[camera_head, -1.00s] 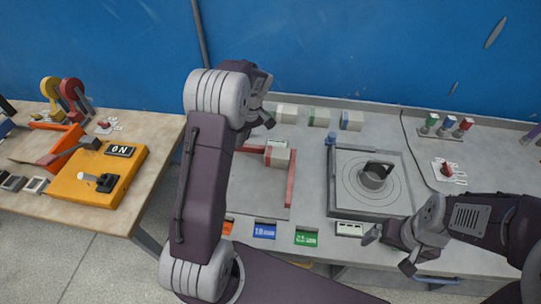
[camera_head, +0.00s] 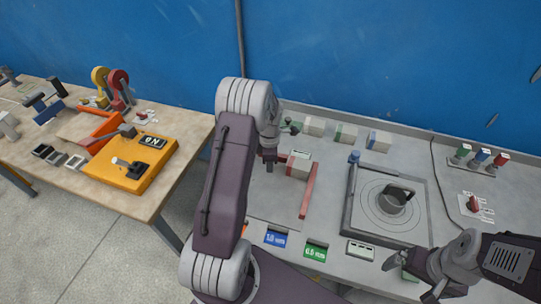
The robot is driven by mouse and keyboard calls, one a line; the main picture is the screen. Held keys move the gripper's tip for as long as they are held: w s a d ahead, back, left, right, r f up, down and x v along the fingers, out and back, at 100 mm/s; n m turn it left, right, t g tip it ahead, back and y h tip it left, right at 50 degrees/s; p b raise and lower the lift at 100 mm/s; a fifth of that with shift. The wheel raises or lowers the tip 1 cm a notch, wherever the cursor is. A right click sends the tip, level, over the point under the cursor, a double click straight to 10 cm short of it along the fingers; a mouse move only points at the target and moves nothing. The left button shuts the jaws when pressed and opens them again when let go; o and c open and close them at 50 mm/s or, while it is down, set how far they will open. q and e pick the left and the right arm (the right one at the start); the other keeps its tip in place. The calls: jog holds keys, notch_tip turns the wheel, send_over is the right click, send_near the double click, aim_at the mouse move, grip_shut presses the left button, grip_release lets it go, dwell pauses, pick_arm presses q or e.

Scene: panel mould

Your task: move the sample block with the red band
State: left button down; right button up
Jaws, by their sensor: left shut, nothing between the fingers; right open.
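Pale sample blocks stand along the back of the grey bench: a left one (camera_head: 314,126) whose band I cannot make out, a green-banded one (camera_head: 346,133) and a blue-banded one (camera_head: 379,141). Another pale block (camera_head: 298,166) sits by the red rail (camera_head: 308,191) of a flat panel; a reddish tint shows on it, but I cannot tell its band clearly. My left gripper (camera_head: 270,161) is shut and empty, just left of this block and partly hidden by my arm. My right gripper (camera_head: 409,281) is open at the bench's front edge.
A round dial fixture with a handle (camera_head: 395,201) fills the bench's middle right. Coloured slots, blue (camera_head: 276,238) and green (camera_head: 316,251), line the front. Colour-topped pegs (camera_head: 482,160) and a red switch (camera_head: 474,204) are at right. A wooden table (camera_head: 130,200) with an orange box stands left.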

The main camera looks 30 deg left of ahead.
aim_at(299, 168)
pick_arm(q)
jog(key=w+d, duration=0.1)
jog(key=d+p, duration=0.1)
jog(key=shift+w+d+f, duration=0.2)
jog(key=shift+w+d, duration=0.35)
jog(key=shift+d, duration=0.2)
jog(key=shift+a, duration=0.1)
jog(key=shift+w+d, duration=0.35)
jog(key=shift+d, duration=0.2)
jog(key=shift+s+a, duration=0.1)
jog(key=shift+a, duration=0.05)
